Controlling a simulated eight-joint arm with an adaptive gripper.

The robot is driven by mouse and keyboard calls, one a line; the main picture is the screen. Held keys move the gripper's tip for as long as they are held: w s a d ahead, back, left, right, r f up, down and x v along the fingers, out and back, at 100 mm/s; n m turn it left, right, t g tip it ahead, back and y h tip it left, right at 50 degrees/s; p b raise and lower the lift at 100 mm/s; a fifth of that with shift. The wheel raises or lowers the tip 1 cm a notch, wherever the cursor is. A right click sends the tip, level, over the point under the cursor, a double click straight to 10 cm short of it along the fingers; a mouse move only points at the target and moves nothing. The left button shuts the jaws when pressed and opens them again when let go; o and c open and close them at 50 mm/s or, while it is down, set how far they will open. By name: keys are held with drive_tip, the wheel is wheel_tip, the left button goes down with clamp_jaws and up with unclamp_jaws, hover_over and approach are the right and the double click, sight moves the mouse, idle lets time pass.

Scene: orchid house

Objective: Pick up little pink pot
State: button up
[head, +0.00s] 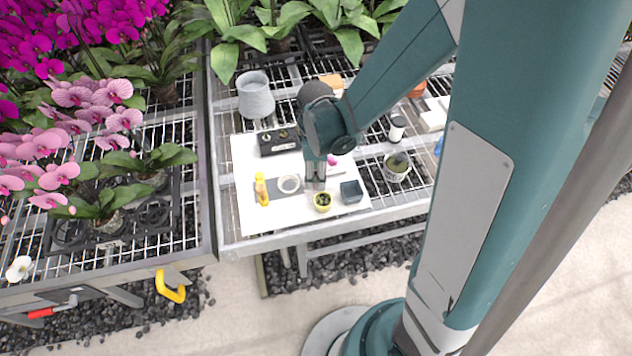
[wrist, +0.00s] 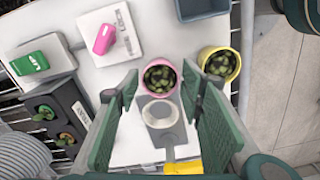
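The little pink pot (wrist: 160,62) stands on the white board (wrist: 132,150) with small dark green plants in it. In the wrist view it lies ahead of and between the fingers of my gripper (wrist: 160,88), with a gap at each side. My gripper is open and empty. In the head view my gripper (head: 315,180) points down over the board (head: 250,215), and the pink pot is hidden by it there. How high the fingertips are above the pot is hard to tell.
A yellow pot (wrist: 232,54) stands close right of the pink pot, with a blue-grey square pot (head: 351,192) nearby.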

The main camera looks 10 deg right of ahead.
drive_tip(key=shift+f+b, duration=0.35)
drive_tip(key=shift+f, duration=1.05)
drive_tip(key=c, duration=0.7)
